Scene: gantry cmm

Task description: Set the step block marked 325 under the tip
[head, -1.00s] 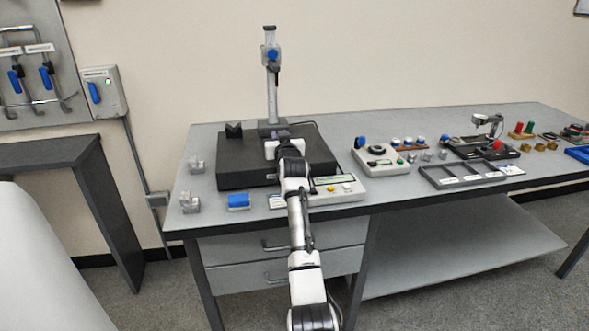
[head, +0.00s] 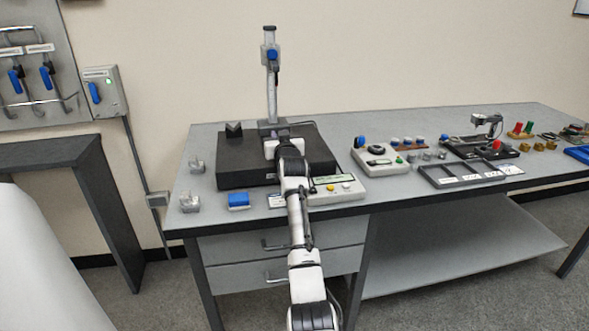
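My gripper (head: 271,147) is over the black plate (head: 240,177), close in front of the foot of the upright gauge stand (head: 271,85). My own wrist and forearm cover its fingertips, so I cannot see whether it is open, shut or holding something. The tip under the stand is also hidden. Two small grey stepped pieces, one farther back (head: 196,166) and one nearer (head: 190,203), stand on the bench left of the plate. No marking 325 is readable on any block.
A blue-topped block (head: 238,201) lies in front of the plate. A readout box (head: 338,188) with yellow and red buttons stands right of my arm. Farther right are a control box (head: 382,160), small grey pieces, and a dark compartment tray (head: 464,174).

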